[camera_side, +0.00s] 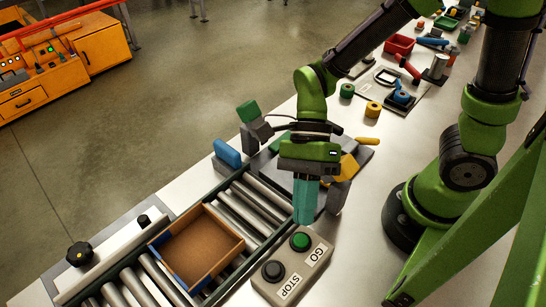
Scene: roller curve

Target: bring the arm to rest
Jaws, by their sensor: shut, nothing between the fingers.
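My gripper (306,203) hangs at the middle of the view, fingers pointing down and shut, with nothing seen between them. The teal fingers are just beyond the button box (274,287), which has a green GO button (300,241) and a dark STOP button (272,270). The fingertips look close to the green button, but I cannot tell whether they touch anything. My gripper and wrist partly hide a grey plate with a yellow part (349,167) behind them.
A roller conveyor (233,215) runs diagonally at the lower left, carrying an open brown tray (207,247). A blue block (227,153) and a green block (248,111) stand beside it. Tools, tape rolls and a red bin (398,46) lie farther up the bench.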

